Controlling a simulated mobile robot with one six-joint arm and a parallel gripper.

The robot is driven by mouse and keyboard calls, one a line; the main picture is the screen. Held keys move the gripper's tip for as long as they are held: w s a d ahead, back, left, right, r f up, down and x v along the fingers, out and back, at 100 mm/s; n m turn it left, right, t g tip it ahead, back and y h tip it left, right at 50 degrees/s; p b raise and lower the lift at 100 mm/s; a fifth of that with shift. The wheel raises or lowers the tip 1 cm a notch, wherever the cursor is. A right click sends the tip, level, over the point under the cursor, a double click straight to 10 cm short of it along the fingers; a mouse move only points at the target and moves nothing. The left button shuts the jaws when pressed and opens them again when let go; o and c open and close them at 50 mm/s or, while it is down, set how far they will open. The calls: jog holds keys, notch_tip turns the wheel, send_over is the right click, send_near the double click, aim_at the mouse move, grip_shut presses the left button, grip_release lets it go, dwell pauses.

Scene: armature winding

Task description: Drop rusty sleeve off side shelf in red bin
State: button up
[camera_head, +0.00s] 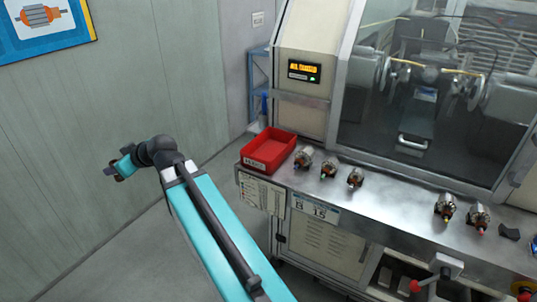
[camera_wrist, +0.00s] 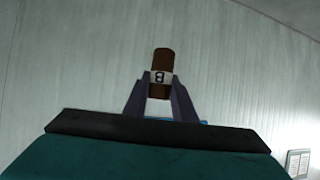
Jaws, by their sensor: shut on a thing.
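In the wrist view my gripper (camera_wrist: 160,88) is shut on a brown, rusty-looking sleeve (camera_wrist: 163,60) with a white band marked 8. The sleeve sticks out past the fingertips. In the head view my gripper (camera_head: 116,170) is at the left, in the air in front of the grey wall, well left of the bench; the sleeve is too small to make out there. The red bin (camera_head: 262,166) stands on the left end of the metal bench, with a label on its front. Its visible inside looks empty. The side shelf cannot be identified for certain.
Several small wound armatures stand along the bench (camera_head: 400,205), the nearest (camera_head: 304,158) just right of the bin. A winding machine (camera_head: 305,60) with a glass guard rises behind. A blue rack (camera_head: 259,85) stands in the back corner. Open air lies between gripper and bin.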

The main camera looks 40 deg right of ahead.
jog(key=s+d+r, duration=0.2)
jog(key=s+d, duration=0.5)
jog(key=d, duration=0.8)
jog(key=s+d+r+m+h+p, duration=0.1)
jog(key=s+d, duration=0.7)
jog(key=d, duration=0.8)
jog(key=s+d+r+m+h+p, duration=0.1)
jog(key=s+d+r, duration=0.2)
jog(key=s+d, duration=0.4)
jog(key=d, duration=0.8)
jog(key=shift+s+d+r+t, duration=0.25)
jog(key=shift+s+d+t, duration=0.05)
jog(key=shift+s+d, duration=0.05)
jog(key=shift+f+b, duration=0.9)
jog(key=shift+f, duration=2.15)
jog(key=o, duration=1.2)
jog(key=shift+c, duration=0.2)
